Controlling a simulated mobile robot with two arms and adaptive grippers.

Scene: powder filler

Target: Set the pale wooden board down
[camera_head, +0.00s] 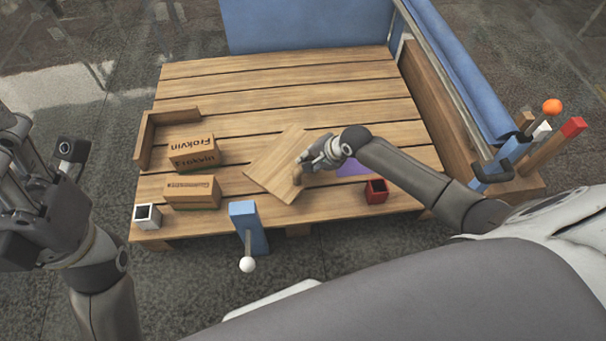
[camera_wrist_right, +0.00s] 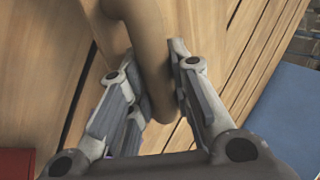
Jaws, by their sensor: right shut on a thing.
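The pale wooden board (camera_head: 275,160) is tilted diagonally over the middle of the slatted wooden platform (camera_head: 290,70). Its curved wooden handle (camera_wrist_right: 146,45) stands up between my right gripper's fingers in the right wrist view. My right gripper (camera_head: 304,168) is shut on this handle, at the board's right side in the head view. I cannot tell whether the board touches the slats or hovers just above them. My left gripper (camera_head: 45,145) is at the far left, off the platform, its fingers apart and empty.
Cardboard boxes (camera_head: 193,193) and a wooden corner piece (camera_head: 145,140) stand left of the board. A purple patch (camera_head: 353,168) and a red open box (camera_head: 376,191) lie right. A blue post (camera_head: 247,222) stands at the front edge. The platform's back is clear.

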